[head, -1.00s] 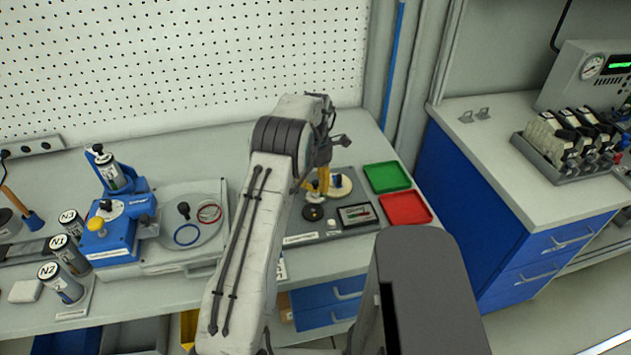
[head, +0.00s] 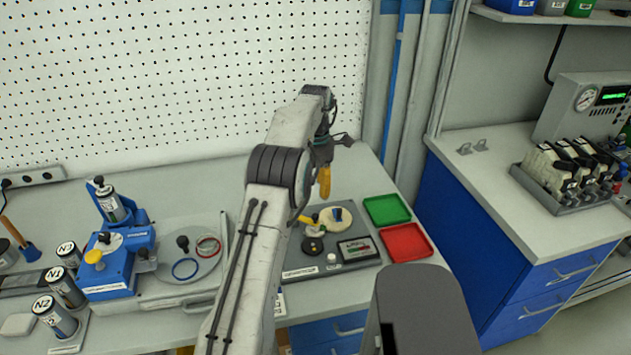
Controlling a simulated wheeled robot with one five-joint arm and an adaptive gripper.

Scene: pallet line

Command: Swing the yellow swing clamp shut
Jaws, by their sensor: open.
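The yellow swing clamp (head: 310,221) shows as a small yellow piece on the grey fixture plate (head: 338,262), near a round black part (head: 313,246) and a cream disc (head: 334,219). My arm hides part of the plate's left side, and the clamp is too small to tell its exact angle.
A green tray (head: 387,210) and a red tray (head: 405,243) lie right of the plate. A blue device with a yellow knob (head: 94,257) and several cylinders stand at left. The pegboard (head: 180,80) rises behind the bench.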

